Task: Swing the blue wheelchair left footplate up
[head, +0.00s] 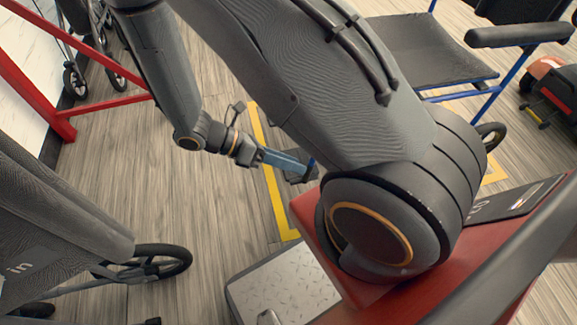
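The blue wheelchair (428,50) stands at the upper right, with a blue tube frame, a dark seat and a dark armrest. My own arm crosses the view and hides much of its front and lower part. A small dark plate (297,178), which looks like a footplate, shows low beside a short blue post. My gripper (305,170) reaches it from the left, with its blue-grey fingers over or against the plate. I cannot tell whether they touch it or how far apart they are. The plate's tilt is unclear.
Yellow tape (272,190) marks the floor beside the plate. A grey wheelchair (60,225) stands at the lower left, a red frame (62,120) at the upper left. A red scooter (553,85) is at the right edge. Wood floor between is clear.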

